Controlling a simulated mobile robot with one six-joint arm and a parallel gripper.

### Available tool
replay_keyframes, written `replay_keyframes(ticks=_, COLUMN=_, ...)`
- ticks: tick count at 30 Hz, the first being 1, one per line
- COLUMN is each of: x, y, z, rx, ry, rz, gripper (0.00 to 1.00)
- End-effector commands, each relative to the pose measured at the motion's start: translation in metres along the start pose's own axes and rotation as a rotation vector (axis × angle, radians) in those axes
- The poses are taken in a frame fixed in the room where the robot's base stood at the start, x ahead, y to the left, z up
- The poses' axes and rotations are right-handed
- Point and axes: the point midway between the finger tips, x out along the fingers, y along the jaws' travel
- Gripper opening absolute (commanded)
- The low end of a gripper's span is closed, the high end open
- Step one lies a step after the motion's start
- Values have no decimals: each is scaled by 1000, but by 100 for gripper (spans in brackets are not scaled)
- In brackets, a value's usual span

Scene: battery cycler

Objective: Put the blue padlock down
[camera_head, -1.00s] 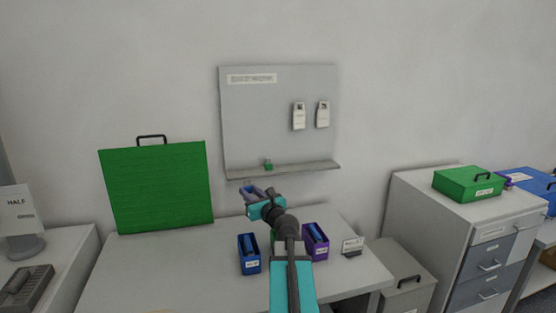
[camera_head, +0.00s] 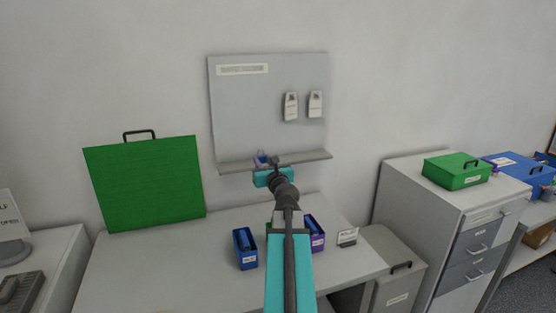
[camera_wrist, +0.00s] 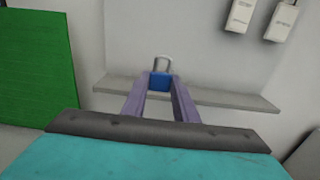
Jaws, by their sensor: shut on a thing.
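The blue padlock (camera_wrist: 160,81) is between the two purple-grey fingers of my gripper (camera_wrist: 160,92) in the wrist view, with its grey shackle pointing up. My gripper (camera_head: 262,163) is shut on it. In the head view the padlock shows small in front of the shelf (camera_head: 305,158) of the grey wall board. In the wrist view the padlock overlaps the shelf (camera_wrist: 235,99); I cannot tell whether it touches it. The green padlock seen on the shelf earlier is hidden now.
Two white tags (camera_head: 291,106) hang on the board (camera_head: 240,110). Below are a blue bin (camera_head: 245,250), a purple bin (camera_head: 316,235) and a small sign (camera_head: 347,237) on the table (camera_head: 190,260). A green panel with a handle (camera_head: 145,185) stands at left. Most of the shelf's right part is clear.

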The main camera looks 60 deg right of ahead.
Motion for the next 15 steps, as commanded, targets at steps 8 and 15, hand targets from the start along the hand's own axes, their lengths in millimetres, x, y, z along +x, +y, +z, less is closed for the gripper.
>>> replay_keyframes(ticks=8, x=25, y=-19, z=-2, rx=-1, ry=1, rz=0, gripper=10)
replay_keyframes(ticks=15, x=45, y=-38, z=-4, rx=1, ry=0, rz=-1, gripper=10)
